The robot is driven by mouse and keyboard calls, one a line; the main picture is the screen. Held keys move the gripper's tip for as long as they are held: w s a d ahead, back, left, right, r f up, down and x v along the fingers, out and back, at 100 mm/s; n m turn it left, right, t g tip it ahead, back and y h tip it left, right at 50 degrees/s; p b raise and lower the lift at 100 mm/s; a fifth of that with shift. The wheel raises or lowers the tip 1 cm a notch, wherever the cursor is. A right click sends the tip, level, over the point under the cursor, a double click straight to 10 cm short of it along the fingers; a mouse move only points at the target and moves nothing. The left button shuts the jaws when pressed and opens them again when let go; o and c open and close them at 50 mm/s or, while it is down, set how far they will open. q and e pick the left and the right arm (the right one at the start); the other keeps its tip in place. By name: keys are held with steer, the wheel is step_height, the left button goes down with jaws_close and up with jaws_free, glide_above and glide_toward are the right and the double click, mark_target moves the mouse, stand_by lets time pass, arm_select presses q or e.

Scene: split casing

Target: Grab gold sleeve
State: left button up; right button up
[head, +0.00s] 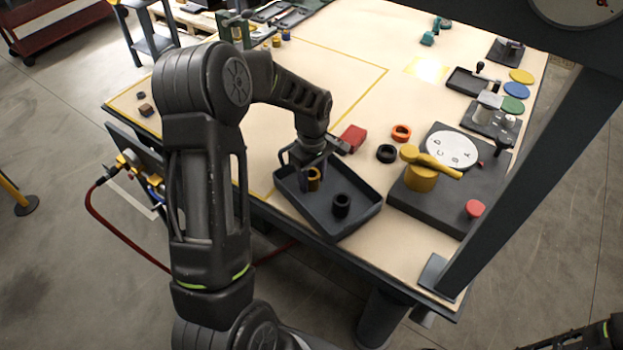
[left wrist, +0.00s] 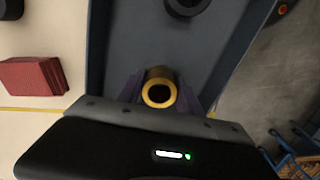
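The gold sleeve (head: 314,178) stands upright in the dark tray (head: 350,231), towards its left side. My left gripper (head: 310,180) points down into the tray around it. In the left wrist view the gold sleeve (left wrist: 158,90) shows its open round end between the two fingers (left wrist: 160,88). The fingers lie along both its sides, and I see no clear gap. Its lower end is partly hidden. A black sleeve (head: 341,205) stands apart in the same tray and also shows in the left wrist view (left wrist: 186,3). My right gripper does not show; only a dark part of the arm is at bottom right.
A red block (head: 353,138) lies just behind the tray. An orange ring (head: 401,132) and a black ring (head: 386,153) lie to its right. The table's front edge is near.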

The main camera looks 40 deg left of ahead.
arm_select(q)
jaws_close()
stand_by(0.4)
step_height(320, 180, up, 10)
steer(key=b, duration=0.1)
stand_by(0.4)
stand_by(0.5)
